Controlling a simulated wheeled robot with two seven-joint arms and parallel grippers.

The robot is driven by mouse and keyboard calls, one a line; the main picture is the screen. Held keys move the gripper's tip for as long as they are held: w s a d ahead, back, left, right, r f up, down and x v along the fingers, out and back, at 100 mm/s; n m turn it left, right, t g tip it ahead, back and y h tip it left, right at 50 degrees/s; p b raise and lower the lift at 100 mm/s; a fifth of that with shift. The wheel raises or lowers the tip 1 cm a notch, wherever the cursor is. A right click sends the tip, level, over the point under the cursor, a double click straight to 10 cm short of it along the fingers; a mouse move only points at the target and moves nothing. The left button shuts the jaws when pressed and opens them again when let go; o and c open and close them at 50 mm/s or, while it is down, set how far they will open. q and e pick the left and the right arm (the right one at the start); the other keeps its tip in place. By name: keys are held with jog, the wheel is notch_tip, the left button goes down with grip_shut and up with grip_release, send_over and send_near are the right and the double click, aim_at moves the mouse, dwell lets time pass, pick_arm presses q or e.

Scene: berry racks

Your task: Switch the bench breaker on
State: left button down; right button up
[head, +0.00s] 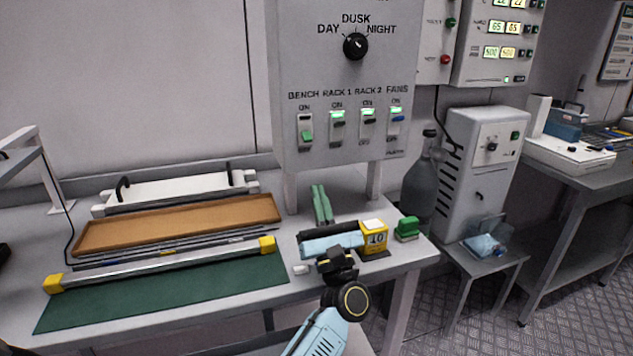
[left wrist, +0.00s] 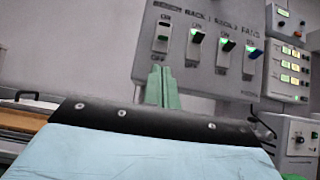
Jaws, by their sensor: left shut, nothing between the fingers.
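The grey switch panel (head: 300,70) has a row of breakers labelled BENCH, RACK 1, RACK 2 and FANS. The bench breaker (head: 306,132) is leftmost; its green lever sits low, toward OFF, and its top is unlit. It also shows in the left wrist view (left wrist: 162,37). The other breakers show lit green at ON. My left gripper (head: 319,188) has its green fingers together and empty, pointing up toward the panel, below and slightly right of the bench breaker. The fingers (left wrist: 158,70) also show below the breaker in the wrist view, apart from it. My right gripper is out of view.
A dial (head: 355,46) sits above the breakers. Below the panel on the bench stand a yellow block marked 10 (head: 375,238) and a green block (head: 407,228). A brown tray (head: 180,225) and a green mat (head: 165,298) lie left. A dark bottle (head: 421,185) stands right.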

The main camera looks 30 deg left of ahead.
aim_at(309, 158)
pick_arm(q)
jog(key=x, duration=0.7)
jog(key=shift+w+r+p, duration=0.15)
jog(key=shift+w+p, duration=0.05)
jog(key=shift+p, duration=0.1)
jog(key=shift+w+a+r, duration=0.3)
jog(key=shift+a+r, duration=0.1)
jog(key=shift+a, duration=0.05)
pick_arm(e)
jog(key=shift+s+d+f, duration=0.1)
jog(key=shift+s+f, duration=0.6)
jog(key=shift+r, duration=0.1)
